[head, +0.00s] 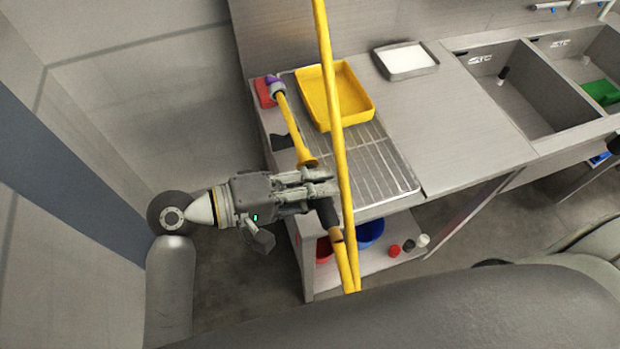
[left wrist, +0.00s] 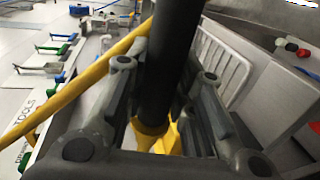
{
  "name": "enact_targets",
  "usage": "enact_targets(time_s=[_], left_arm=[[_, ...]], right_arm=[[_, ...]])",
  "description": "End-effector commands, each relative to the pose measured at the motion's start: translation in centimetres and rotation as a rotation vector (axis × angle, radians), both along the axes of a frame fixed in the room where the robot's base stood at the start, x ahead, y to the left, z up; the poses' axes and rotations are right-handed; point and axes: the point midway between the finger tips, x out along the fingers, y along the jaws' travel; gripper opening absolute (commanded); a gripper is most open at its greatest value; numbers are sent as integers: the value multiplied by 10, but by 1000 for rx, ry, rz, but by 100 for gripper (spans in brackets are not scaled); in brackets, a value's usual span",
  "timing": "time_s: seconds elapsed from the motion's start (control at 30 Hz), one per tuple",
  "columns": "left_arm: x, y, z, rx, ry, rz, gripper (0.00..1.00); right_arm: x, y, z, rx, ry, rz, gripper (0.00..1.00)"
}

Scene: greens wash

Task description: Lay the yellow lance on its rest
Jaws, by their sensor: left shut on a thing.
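The yellow lance (head: 293,121) slants across the left end of the counter, with a grey and purple nozzle at its far end. My left gripper (head: 326,186) is shut on the lance's black grip (head: 327,213), which also fills the space between the fingers in the left wrist view (left wrist: 168,70). The nozzle end is over or beside a red block (head: 264,93) at the counter's back left corner. A black block (head: 283,141) lies left of the shaft. Whether the lance touches either block is unclear. My right gripper is not in view.
A yellow hose (head: 333,100) runs from above, past the gripper, to the lance's lower end. A yellow tray (head: 369,109) stands on the wire rack (head: 385,170). A white-filled tray (head: 432,67) and sinks (head: 520,95) lie right. Red and blue buckets (head: 371,235) stand below.

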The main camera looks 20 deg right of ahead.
Motion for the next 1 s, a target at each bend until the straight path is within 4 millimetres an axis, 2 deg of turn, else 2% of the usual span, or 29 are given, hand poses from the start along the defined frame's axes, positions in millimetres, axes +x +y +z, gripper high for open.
enact_targets(time_s=[0.03, 0.13, 0.63, 1.0], left_arm=[[0, 0, -6, -2, 3, 1, 15], [0, 0, -8, -2, 11, 0, 15], [0, 2, -5, -2, 9, -4, 15], [0, 2, -45, -4, 10, -3, 15]], right_arm=[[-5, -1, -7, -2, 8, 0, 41], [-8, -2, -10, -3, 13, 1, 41], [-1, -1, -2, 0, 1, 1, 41], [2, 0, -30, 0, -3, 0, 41]])
